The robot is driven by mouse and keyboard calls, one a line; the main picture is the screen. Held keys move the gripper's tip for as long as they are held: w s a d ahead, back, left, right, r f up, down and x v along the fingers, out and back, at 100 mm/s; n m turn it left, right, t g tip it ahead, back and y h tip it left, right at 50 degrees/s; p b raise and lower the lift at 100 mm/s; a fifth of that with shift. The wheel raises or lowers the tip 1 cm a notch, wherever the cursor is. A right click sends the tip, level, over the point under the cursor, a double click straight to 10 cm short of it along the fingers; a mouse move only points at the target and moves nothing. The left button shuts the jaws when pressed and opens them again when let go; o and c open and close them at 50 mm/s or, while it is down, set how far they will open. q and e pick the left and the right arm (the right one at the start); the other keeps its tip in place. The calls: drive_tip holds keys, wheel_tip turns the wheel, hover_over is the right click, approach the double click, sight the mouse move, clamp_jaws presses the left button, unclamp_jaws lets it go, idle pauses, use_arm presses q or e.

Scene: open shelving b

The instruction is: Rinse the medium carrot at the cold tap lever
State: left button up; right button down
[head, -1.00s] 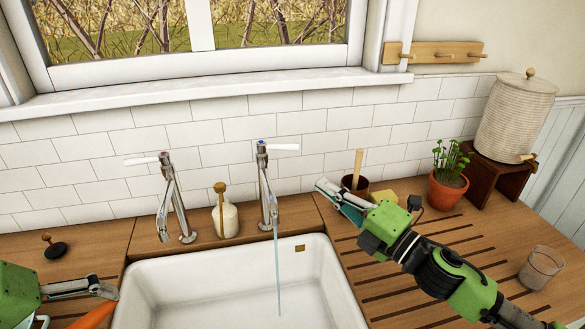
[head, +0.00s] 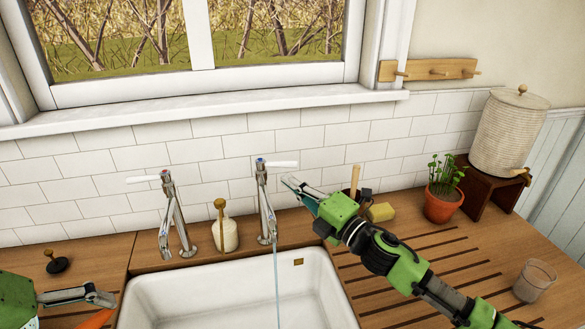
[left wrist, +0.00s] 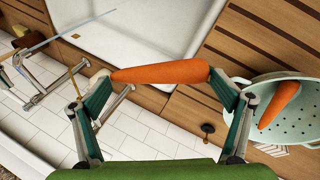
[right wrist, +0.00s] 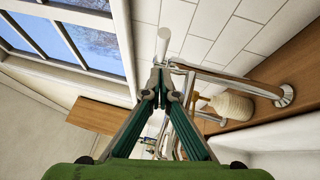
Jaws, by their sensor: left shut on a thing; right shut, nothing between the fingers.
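An orange carrot (left wrist: 160,73) is held between the fingers of my left gripper (left wrist: 160,80); a bit of it shows at the bottom left of the head view (head: 98,320). The left gripper is left of the sink basin. The right-hand tap (head: 264,205) has a white lever (head: 283,164) sticking out to the right, and water (head: 277,280) runs from its spout into the basin. My right gripper (head: 290,183) is shut and empty, just right of this tap and below its lever. In the right wrist view the white lever (right wrist: 164,38) lies just beyond the fingertips.
The left-hand tap (head: 170,215) and a soap bottle (head: 225,236) stand behind the white sink (head: 225,290). A colander (left wrist: 258,88) holds another carrot (left wrist: 280,103). A yellow sponge (head: 381,212), potted plant (head: 443,195) and glass (head: 534,281) stand on the right.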

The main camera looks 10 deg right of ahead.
use_arm(q)
drive_tip(key=shift+r+p, duration=0.3)
drive_tip(key=shift+r, duration=0.25)
use_arm(e)
drive_tip(key=shift+w+d+r, duration=0.1)
drive_tip(key=shift+w+d, duration=0.15)
drive_tip(key=shift+w, duration=0.35)
drive_tip(key=shift+w+d+r, duration=0.1)
drive_tip(key=shift+w+d, duration=0.1)
drive_tip(key=shift+w, duration=0.4)
use_arm(q)
drive_tip(key=shift+f+b, duration=0.45)
drive_tip(key=shift+f, duration=0.2)
use_arm(e)
drive_tip(key=shift+w+d+n+g+y, duration=0.3)
drive_tip(key=shift+w+d+y, duration=0.15)
drive_tip(key=shift+w, duration=0.15)
drive_tip(key=shift+w+d+n+g+y, duration=0.3)
drive_tip(key=shift+w+y, duration=0.15)
drive_tip(key=shift+w, duration=0.1)
